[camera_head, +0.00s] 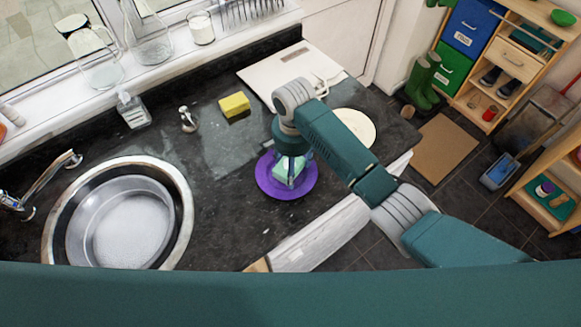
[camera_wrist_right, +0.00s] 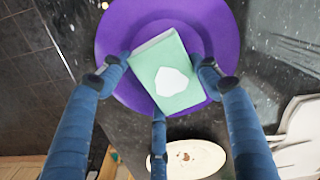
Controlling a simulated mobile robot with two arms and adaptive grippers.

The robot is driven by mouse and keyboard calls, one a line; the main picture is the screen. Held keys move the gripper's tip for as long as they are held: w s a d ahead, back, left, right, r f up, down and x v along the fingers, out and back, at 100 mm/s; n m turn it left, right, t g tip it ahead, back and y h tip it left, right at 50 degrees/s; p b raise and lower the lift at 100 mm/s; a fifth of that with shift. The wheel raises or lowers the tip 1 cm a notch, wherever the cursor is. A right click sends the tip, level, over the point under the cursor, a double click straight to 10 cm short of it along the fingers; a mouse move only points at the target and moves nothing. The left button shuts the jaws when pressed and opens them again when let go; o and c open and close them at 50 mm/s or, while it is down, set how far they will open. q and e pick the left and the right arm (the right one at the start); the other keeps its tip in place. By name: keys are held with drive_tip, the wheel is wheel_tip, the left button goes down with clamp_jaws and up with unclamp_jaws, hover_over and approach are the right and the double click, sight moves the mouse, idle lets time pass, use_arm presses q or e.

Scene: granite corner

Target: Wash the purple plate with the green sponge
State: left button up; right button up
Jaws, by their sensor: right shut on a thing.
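The purple plate (camera_head: 308,190) lies on the dark granite counter, right of the sink. My right gripper (camera_head: 290,172) points down over the middle of it, shut on the green sponge (camera_head: 281,168). In the right wrist view the pale green sponge (camera_wrist_right: 150,67) sits between the fingers (camera_wrist_right: 162,85) with a white patch on its face. Behind it is the purple plate (camera_wrist_right: 225,38). The sponge is at or just over the plate; I cannot tell whether it touches. My left gripper is not in view.
A round sink (camera_head: 180,190) with white suds is at the left. A yellow sponge (camera_head: 234,105), a soap bottle (camera_head: 132,110) and a white board (camera_head: 270,75) are behind. A cream plate (camera_head: 362,122) lies right of the purple plate, partly behind my arm.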

drive_tip(key=shift+r, duration=3)
drive_tip(key=shift+r, duration=1.5)
